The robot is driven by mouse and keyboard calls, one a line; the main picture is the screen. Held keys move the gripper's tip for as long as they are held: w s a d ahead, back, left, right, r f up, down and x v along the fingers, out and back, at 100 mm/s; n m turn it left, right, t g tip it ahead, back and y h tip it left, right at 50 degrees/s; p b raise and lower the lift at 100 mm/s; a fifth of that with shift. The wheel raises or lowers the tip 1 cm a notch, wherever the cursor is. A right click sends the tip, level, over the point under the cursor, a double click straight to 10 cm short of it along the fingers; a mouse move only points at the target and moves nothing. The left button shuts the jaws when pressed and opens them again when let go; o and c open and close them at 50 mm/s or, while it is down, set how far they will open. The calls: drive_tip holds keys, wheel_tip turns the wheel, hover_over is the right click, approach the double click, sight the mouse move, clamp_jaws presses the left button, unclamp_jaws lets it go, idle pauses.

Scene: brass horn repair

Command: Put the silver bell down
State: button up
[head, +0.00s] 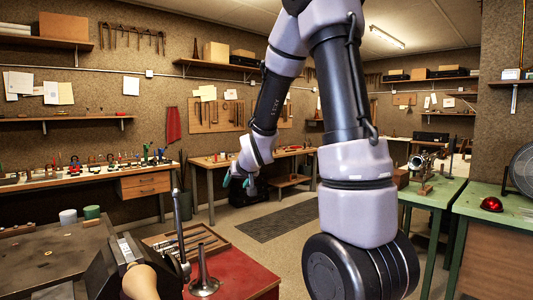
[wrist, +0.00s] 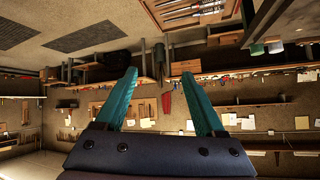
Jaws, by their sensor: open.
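A silver bell (head: 204,284), with a wide flared base and a narrow stem, stands upright on the red tabletop (head: 246,275) at the lower middle of the head view. My gripper (head: 237,181) is up in the air, beyond and above the bell in the head view, and is not touching it. In the wrist view its two teal fingers (wrist: 159,76) are spread apart with nothing between them. That view is upside down, and I cannot make out the bell in it.
A wooden tray of tools (head: 189,243) lies behind the bell and shows in the wrist view (wrist: 190,12). A dark workbench (head: 45,262) with white and green cups is at left. Green benches (head: 435,195) stand at right. Open floor with a dark mat (head: 283,221) lies between.

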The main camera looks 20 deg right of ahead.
drive_tip(key=s+r+m+g, duration=0.1)
drive_tip(key=s+r, duration=0.3)
drive_tip(key=s, duration=0.5)
drive_tip(key=s+r+g+y, duration=0.1)
drive_tip(key=s+r, duration=0.4)
drive_tip(key=s, duration=0.4)
drive_tip(key=s+a+r+m+g, duration=0.1)
drive_tip(key=s+r, duration=0.4)
drive_tip(key=s, duration=0.4)
drive_tip(key=shift+s+r+m+g+y, duration=0.2)
drive_tip(key=shift+s+m+g+y, duration=0.1)
drive_tip(key=shift+s+y, duration=0.1)
